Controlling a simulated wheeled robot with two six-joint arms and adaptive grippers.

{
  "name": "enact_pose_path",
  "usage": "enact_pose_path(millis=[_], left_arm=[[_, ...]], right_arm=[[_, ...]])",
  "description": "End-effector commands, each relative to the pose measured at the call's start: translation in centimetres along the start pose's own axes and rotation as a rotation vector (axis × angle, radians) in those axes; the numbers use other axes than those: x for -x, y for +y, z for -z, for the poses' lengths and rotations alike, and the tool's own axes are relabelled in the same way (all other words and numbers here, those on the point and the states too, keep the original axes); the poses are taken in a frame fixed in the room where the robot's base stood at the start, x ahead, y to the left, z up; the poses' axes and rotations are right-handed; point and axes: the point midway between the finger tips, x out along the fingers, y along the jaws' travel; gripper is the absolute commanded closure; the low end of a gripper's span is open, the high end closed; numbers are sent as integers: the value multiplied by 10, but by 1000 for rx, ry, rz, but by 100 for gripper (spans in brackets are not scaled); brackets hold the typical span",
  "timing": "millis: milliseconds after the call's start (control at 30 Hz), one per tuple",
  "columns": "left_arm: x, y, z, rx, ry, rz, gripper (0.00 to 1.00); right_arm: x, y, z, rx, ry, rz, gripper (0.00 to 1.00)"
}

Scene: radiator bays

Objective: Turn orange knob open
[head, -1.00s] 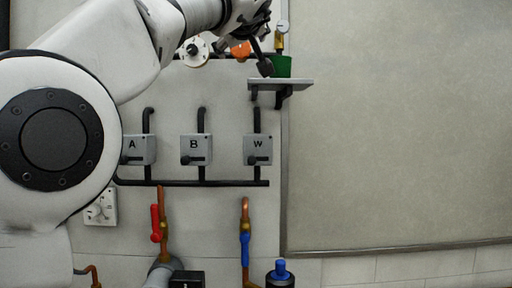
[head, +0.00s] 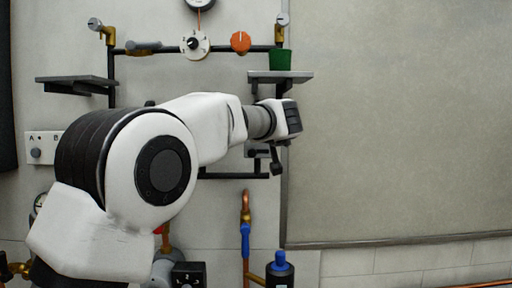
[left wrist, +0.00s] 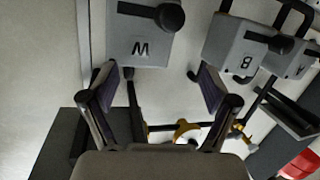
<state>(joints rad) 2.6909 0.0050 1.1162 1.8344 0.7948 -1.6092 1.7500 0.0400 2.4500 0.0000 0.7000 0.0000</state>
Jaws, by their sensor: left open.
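The orange knob (head: 240,41) sits on the dark pipe high on the wall in the head view, with nothing touching it. A white round dial (head: 195,45) is just left of it. My left gripper (head: 276,164) is well below the knob, under the right shelf, partly hidden behind its own wrist. In the left wrist view its two fingers (left wrist: 156,82) are spread apart with nothing between them, near the grey box marked W (left wrist: 142,35). I cannot make out the orange knob in the left wrist view. My right gripper is in neither view.
A green cup (head: 280,60) stands on the right shelf (head: 292,76), right of the knob. Another shelf (head: 76,82) is at left. The grey box marked B (left wrist: 240,48) is beside W. A blue-handled valve (head: 245,240) is lower down. The large panel (head: 400,130) at right is bare.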

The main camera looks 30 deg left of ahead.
Motion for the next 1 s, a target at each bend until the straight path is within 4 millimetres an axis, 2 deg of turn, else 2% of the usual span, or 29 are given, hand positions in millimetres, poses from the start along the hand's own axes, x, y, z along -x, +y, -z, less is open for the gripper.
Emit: enact_pose_path(millis=[33,200,800,867,967,1000], left_arm=[[-4,0,-9,-14,-4,5,13],[-13,0,-28,-37,-9,14,13],[-16,0,-35,-48,-11,17,13],[-22,0,-49,-66,-17,22,13],[-40,-2,-100,-136,-37,35,13],[-49,-4,-130,-176,-50,38,13]], right_arm=[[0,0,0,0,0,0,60],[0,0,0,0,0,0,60],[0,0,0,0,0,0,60],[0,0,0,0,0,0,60],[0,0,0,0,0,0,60],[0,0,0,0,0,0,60]])
